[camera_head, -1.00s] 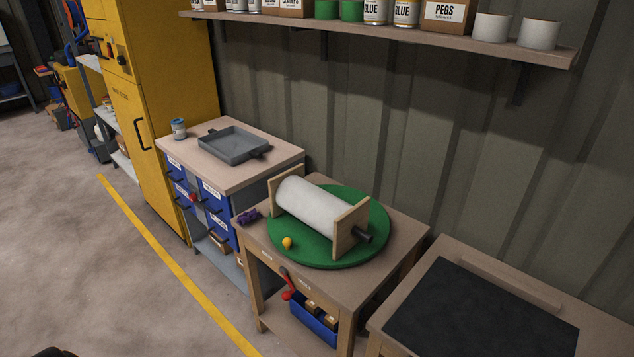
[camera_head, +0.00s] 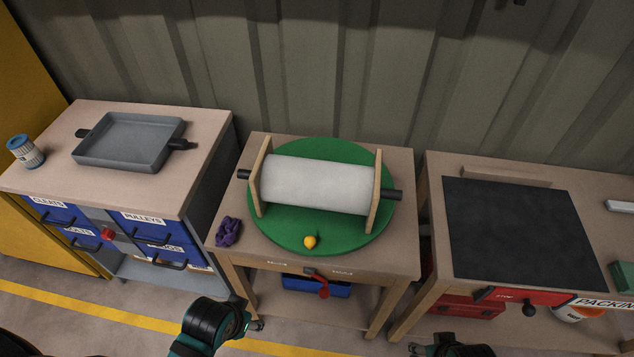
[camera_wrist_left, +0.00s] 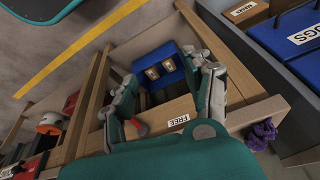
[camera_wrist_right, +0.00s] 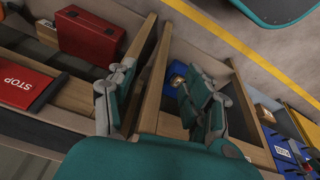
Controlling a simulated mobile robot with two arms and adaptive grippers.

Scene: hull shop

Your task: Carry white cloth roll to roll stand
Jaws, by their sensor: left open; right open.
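The white cloth roll (camera_head: 316,184) lies level on a dark rod between two upright wooden end boards (camera_head: 377,196) of a stand. The stand sits on a round green turntable (camera_head: 318,237) on the middle wooden table. The rod ends stick out past both boards. My left gripper is low in front of this table in the head view (camera_head: 252,324); its fingers are open and empty in the left wrist view (camera_wrist_left: 163,88). My right gripper (camera_wrist_right: 160,95) is open and empty in the right wrist view, by the table fronts. Only a little of it shows in the head view's bottom edge.
A yellow knob (camera_head: 310,241) is on the turntable and a purple cloth (camera_head: 228,232) lies beside it. A red lever (camera_head: 323,287) hangs at the table front. A drawer bench with a grey tray (camera_head: 128,143) is left; a black-topped bench (camera_head: 518,232) is right.

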